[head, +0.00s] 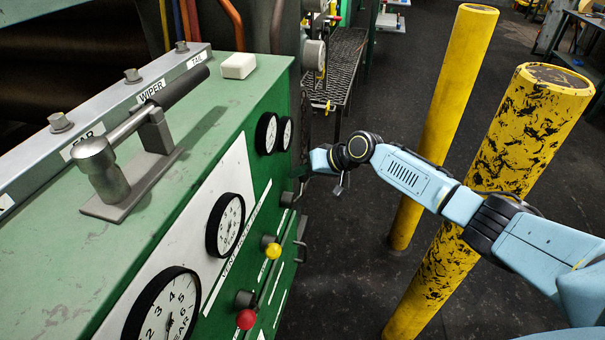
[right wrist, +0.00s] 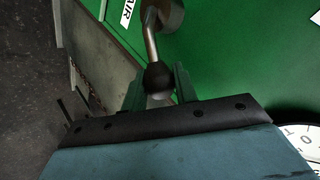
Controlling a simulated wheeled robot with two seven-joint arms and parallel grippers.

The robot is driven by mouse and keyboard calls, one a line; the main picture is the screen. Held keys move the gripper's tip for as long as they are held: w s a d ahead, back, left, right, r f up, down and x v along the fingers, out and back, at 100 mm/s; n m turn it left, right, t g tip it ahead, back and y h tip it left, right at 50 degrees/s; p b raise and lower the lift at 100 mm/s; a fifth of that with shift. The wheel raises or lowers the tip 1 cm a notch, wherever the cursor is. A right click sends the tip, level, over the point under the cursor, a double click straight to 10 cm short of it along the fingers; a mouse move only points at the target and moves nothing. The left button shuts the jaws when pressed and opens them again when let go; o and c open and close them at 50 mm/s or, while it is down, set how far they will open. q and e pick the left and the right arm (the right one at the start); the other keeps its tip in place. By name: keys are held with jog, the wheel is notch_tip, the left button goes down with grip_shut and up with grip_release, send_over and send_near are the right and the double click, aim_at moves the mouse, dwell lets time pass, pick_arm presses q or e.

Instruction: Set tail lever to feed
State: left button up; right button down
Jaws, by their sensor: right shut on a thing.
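My right gripper (right wrist: 159,88) is shut on a dark ball knob (right wrist: 158,76) at the end of a bent metal lever (right wrist: 152,38) in the right wrist view. The lever comes out of a round boss on the green panel. I cannot read a tail label beside it, so which lever it is cannot be confirmed here. In the head view my right gripper (head: 303,171) is small and dark at the panel's far end, and the knob is hard to make out. Two other levers show there, with a yellow knob (head: 273,250) and a red knob (head: 246,319). My left gripper is not in view.
The green machine cabinet (head: 190,120) has several dials, and a large handle (head: 150,120) on top. A strip (head: 100,110) carries WIPER and TAIL labels. Two yellow posts (head: 446,110) (head: 515,150) stand close to my right arm. Dark floor lies between cabinet and posts.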

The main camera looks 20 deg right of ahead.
jog(key=c, duration=1.4)
grip_release()
jog(key=shift+f, duration=0.1)
jog(key=shift+o, duration=0.2)
jog(key=v, duration=1.3)
